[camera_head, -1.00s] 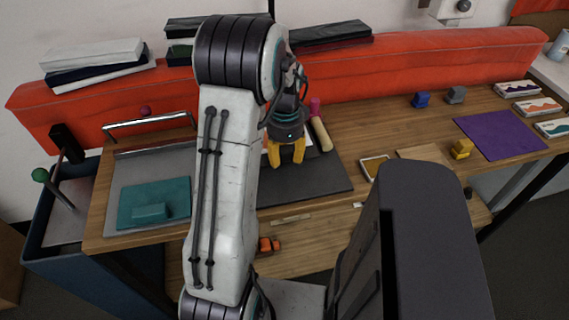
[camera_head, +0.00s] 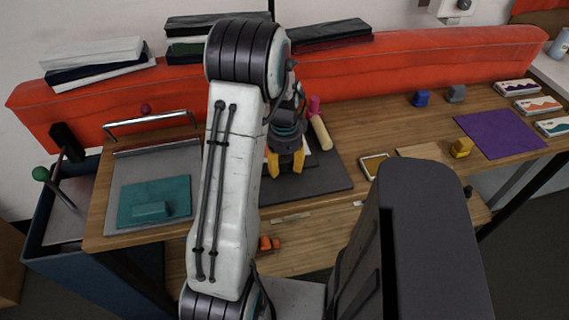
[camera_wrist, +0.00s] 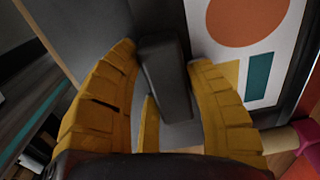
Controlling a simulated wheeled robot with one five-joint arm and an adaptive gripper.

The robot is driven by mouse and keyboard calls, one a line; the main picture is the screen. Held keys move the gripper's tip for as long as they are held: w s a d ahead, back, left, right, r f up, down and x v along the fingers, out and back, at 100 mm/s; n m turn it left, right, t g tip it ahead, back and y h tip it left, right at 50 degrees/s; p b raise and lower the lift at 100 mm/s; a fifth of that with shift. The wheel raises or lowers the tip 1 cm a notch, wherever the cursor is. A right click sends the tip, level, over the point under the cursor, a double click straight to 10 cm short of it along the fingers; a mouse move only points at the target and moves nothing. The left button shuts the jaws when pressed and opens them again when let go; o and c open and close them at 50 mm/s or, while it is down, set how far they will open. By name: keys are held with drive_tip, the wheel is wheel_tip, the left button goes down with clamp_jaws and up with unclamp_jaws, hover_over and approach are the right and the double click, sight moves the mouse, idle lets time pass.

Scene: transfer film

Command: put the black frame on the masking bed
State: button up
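My gripper (camera_head: 285,172) is over the dark grey mat at the middle of the bench, its yellow fingers pointing down. In the wrist view the fingers (camera_wrist: 165,75) stand apart on either side of a dark grey upright block (camera_wrist: 163,72), which may be the black frame's grip. The dark mat (camera_head: 325,182) lies beneath. At the left a grey plate (camera_head: 122,172) with a metal bar carries a teal sheet. I cannot tell which is the masking bed.
A teal block (camera_head: 150,211) sits on the teal sheet. A tan roller with a pink end (camera_head: 319,130) lies right of my gripper. An orange padded wall (camera_head: 420,72) runs behind.

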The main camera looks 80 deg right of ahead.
drive_tip(key=o, duration=0.4)
drive_tip(key=shift+c, duration=0.2)
drive_tip(key=shift+r, duration=0.1)
wheel_tip(320, 180, up, 12)
idle(0.4)
drive_tip(key=shift+w, duration=0.1)
